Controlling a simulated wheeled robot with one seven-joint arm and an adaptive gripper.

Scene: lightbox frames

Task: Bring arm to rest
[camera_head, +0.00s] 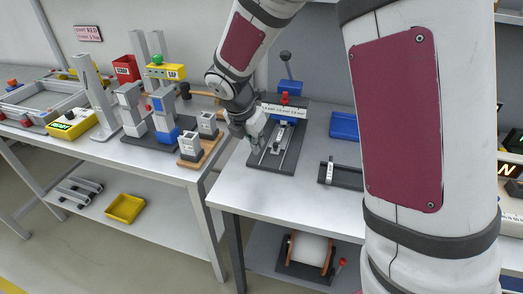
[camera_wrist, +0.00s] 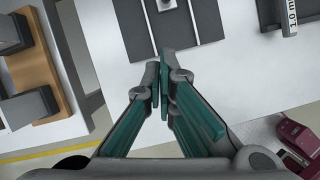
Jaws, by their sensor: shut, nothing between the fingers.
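My gripper (camera_wrist: 161,88) is shut and empty in the wrist view, its two green-padded fingers close together. It points down over the light bench top near the end of a dark fixture plate (camera_wrist: 180,30). In the head view my gripper (camera_head: 254,142) is at the left side of the dark fixture with metal rails (camera_head: 277,150), partly hidden by my own wrist. My arm reaches down to it from the top of the view. Whether the fingers touch the fixture is not clear.
A dark holder (camera_head: 340,174) and a blue tray (camera_head: 345,125) stand right of the fixture. On the left bench, grey blocks sit on a wooden base (camera_head: 200,152) close to my gripper. A gap separates the benches. The near right bench top (camera_head: 245,190) is bare.

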